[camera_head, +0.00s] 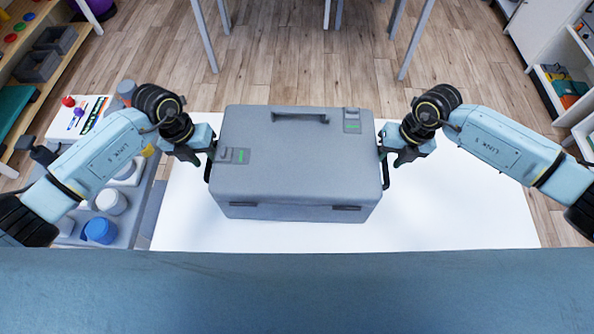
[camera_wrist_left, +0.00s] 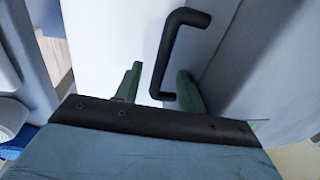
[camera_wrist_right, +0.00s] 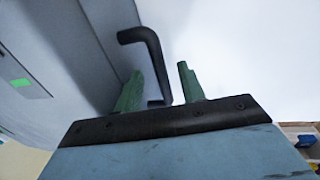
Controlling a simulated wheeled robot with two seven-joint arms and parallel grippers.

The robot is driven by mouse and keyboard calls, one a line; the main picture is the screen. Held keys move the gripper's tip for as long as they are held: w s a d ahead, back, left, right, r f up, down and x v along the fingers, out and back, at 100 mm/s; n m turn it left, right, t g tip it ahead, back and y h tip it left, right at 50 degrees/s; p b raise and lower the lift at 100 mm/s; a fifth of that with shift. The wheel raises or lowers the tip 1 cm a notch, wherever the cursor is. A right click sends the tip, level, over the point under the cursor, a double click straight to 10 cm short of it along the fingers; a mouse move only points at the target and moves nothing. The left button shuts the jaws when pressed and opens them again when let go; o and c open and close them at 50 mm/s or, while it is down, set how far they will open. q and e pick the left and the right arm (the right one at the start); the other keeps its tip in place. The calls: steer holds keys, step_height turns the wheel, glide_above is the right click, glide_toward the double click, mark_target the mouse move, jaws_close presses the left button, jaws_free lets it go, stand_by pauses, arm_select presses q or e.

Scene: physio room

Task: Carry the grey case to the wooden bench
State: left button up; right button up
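The grey case (camera_head: 297,165) lies closed on a white table (camera_head: 470,215), with a black handle on each side. My left gripper (camera_head: 203,160) is at its left side; in the left wrist view its green fingers (camera_wrist_left: 160,88) stand apart with the left handle (camera_wrist_left: 172,50) between them. My right gripper (camera_head: 391,160) is at its right side; in the right wrist view its fingers (camera_wrist_right: 162,88) stand apart with the right handle (camera_wrist_right: 150,50) between them. Neither gripper visibly clamps its handle. I cannot make out the wooden bench in any view.
A grey trolley (camera_head: 140,215) with jars and a blue-lidded pot (camera_head: 100,230) stands close to the table's left edge. Shelves stand at far left and right. Pale furniture legs (camera_head: 205,35) rise beyond the table. Wooden floor (camera_head: 290,75) between is clear.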

arm_select(q)
steer(key=shift+f, duration=0.3)
arm_select(e)
steer(key=shift+f, duration=0.3)
arm_select(q)
steer(key=shift+c, duration=0.4)
arm_select(e)
steer(key=shift+c, duration=0.4)
arm_select(q)
jaws_close()
arm_select(e)
jaws_close()
arm_select(q)
steer(key=shift+r, duration=0.15)
arm_select(e)
steer(key=shift+w+r, duration=0.1)
steer(key=shift+r, duration=0.05)
